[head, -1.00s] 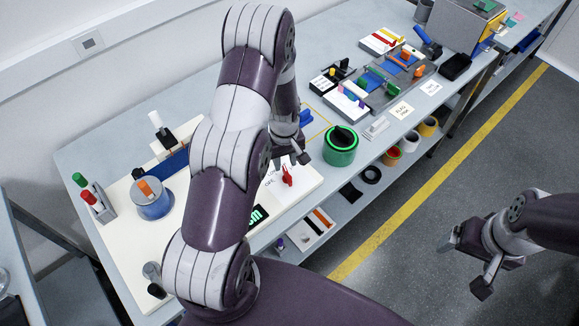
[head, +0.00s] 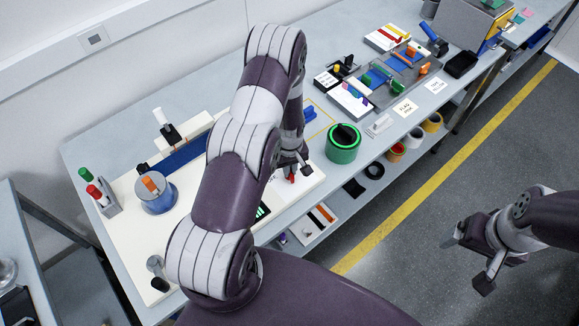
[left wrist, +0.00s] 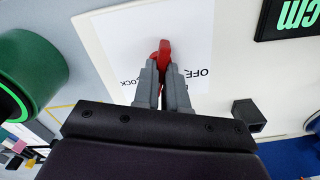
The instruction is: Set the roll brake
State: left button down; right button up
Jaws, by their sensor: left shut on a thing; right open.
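The red brake lever (left wrist: 164,50) stands on a white label (left wrist: 185,45) with black lettering, partly readable as "OFF" and "LOCK". My left gripper (left wrist: 163,75) is shut on the red lever in the left wrist view. In the head view the red lever (head: 292,178) shows small beneath my left gripper (head: 292,165), and my arm hides much of the pale panel (head: 115,235). My right gripper (head: 468,262) is open and empty, out over the floor.
A green round container (head: 343,145) stands just right of my left gripper. A blue roll (head: 158,197) with an orange handle is on the panel. A black display (left wrist: 288,20) with green characters lies beside the label. Tool trays (head: 385,75) fill the back of the bench.

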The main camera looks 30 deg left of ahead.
pick_arm(q)
jog(key=m+b, duration=0.2)
jog(key=m, duration=0.1)
jog(key=shift+w, duration=0.1)
jog(key=shift+a+r+m+b, duration=0.1)
jog(key=shift+m+b, duration=0.9)
jog(key=shift+m, duration=1.4)
jog(key=c, duration=1.2)
grip_release()
jog(key=shift+r, duration=0.1)
